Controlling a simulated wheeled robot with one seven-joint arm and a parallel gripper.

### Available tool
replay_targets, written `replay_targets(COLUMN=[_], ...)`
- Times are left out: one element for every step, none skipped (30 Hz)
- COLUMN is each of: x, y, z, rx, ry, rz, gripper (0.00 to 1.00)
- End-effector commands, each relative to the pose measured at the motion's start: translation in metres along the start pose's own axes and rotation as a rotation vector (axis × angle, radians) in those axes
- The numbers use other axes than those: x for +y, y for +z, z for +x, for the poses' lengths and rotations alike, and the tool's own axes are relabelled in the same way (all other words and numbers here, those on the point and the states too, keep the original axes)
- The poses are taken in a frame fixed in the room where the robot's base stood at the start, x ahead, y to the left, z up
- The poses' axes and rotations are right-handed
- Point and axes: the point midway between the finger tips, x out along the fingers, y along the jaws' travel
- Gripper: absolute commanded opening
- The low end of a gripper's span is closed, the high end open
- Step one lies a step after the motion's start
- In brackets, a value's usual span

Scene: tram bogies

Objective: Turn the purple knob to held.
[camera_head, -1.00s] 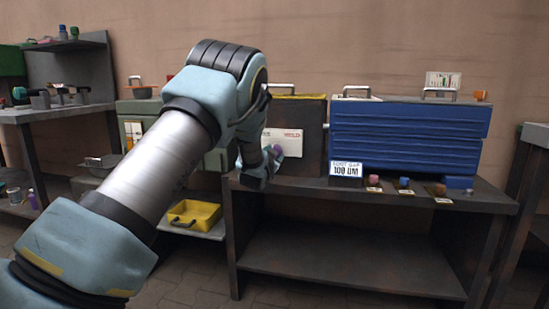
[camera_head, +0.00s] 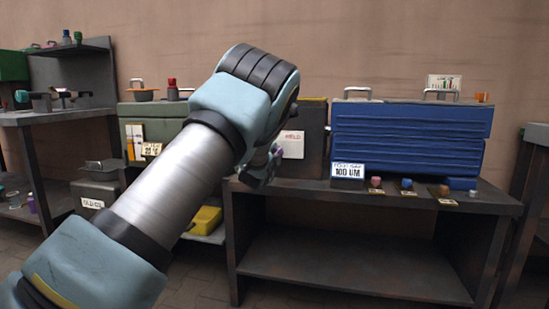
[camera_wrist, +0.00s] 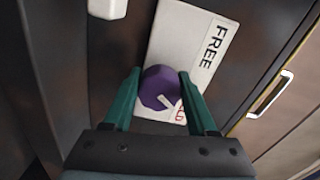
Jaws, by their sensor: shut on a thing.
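The purple knob (camera_wrist: 160,87) sits on a white label plate (camera_wrist: 190,42) on a dark cabinet front. My gripper (camera_wrist: 161,88) is shut on the knob, with one green finger on each side of it. In the wrist view the knob's pale pointer line runs toward the lower-right part of the plate, near red lettering that is partly hidden by a finger. The word FREE stands at the plate's upper right.
A blue ribbed box (camera_head: 410,135) stands right of the dark cabinet (camera_head: 313,125) on the bench. Several small coloured knobs line the bench's front edge. A yellow tray (camera_head: 206,220) lies low behind my arm. A metal handle (camera_wrist: 270,93) is right of the plate.

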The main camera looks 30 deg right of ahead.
Motion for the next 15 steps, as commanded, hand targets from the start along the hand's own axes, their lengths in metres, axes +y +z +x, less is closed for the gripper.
replay_targets(x=[0.0015,0.0014,0.0013,0.0013,0.0013,0.0012,0.0012,0.0012,0.0011,0.001,0.0009,0.0008,0.0008,0.0008,0.0007], y=[-0.0006,-0.0004,-0.0005,-0.0006,-0.0007,-0.0009,-0.001,-0.001,-0.0009,-0.0009,-0.0008,-0.0008,-0.0007,-0.0007,-0.0007], z=[-0.0001,-0.0001,-0.0001,-0.0001,-0.0001,-0.0001,-0.0001,-0.0001,-0.0001,-0.0001,-0.0001,-0.0001,-0.0001,-0.0001,-0.0001], rx=[0.001,0.001,0.001,0.001,0.001,0.001,0.001,0.001,0.001,0.001,0.001,0.001,0.001,0.001,0.001], ry=[0.001,0.001,0.002,0.002,0.002,0.002,0.002,0.002,0.003,0.002,0.003,0.003,0.003,0.003,0.003], rz=[0.021,0.034,0.049,0.058,0.067,0.077,0.084,0.089,0.095,0.098,0.101,0.104,0.106,0.107,0.108], gripper=[0.02,0.02,0.02,0.02,0.02,0.02,0.02,0.02,0.02,0.02,0.02,0.02,0.02,0.02,0.02])
